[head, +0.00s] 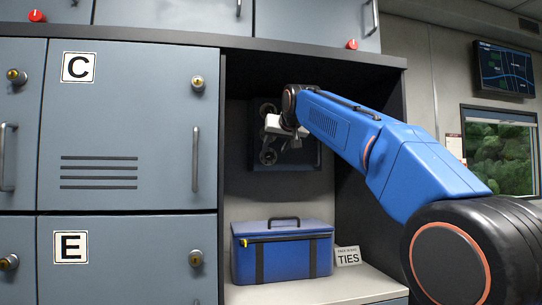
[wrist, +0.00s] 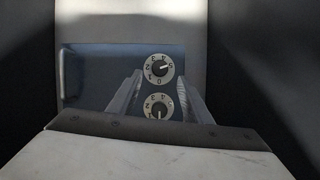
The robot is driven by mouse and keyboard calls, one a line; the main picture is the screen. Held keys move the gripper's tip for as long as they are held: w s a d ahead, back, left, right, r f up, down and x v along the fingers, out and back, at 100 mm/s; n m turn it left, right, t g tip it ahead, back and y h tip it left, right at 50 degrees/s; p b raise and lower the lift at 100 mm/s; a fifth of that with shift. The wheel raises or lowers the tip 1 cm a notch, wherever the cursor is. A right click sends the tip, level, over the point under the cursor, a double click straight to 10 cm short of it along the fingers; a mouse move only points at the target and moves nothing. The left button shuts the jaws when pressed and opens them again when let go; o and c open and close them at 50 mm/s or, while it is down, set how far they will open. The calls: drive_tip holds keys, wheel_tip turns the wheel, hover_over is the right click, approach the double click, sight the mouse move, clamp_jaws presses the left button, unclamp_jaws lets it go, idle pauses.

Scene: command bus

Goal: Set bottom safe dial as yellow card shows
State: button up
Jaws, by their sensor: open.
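A dark blue-grey safe (head: 300,158) sits in the alcove, with two round dials (head: 267,156) on its front. My gripper (head: 275,127) is in front of it and partly covers it. In the wrist view an upper dial (wrist: 159,68) and a lower dial (wrist: 158,107) show pale number rings with digits that look upside down. The upper dial's pointer aims right and slightly up; the lower one's aims down. My gripper (wrist: 160,77) is open and empty, its fingers on either side of the dials; contact is unclear. No yellow card is visible.
A blue case (head: 283,262) and a small TIES sign (head: 347,256) stand on the shelf below the safe. Lockers C (head: 130,130) and E (head: 125,265) with knobs and handles are at the left. The alcove's dark side wall is at the right.

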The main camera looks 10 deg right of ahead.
sight(270, 155)
drive_tip(key=x, duration=0.6)
drive_tip(key=shift+w+f, duration=0.2)
drive_tip(key=shift+w, duration=0.1)
drive_tip(key=c, duration=1.1)
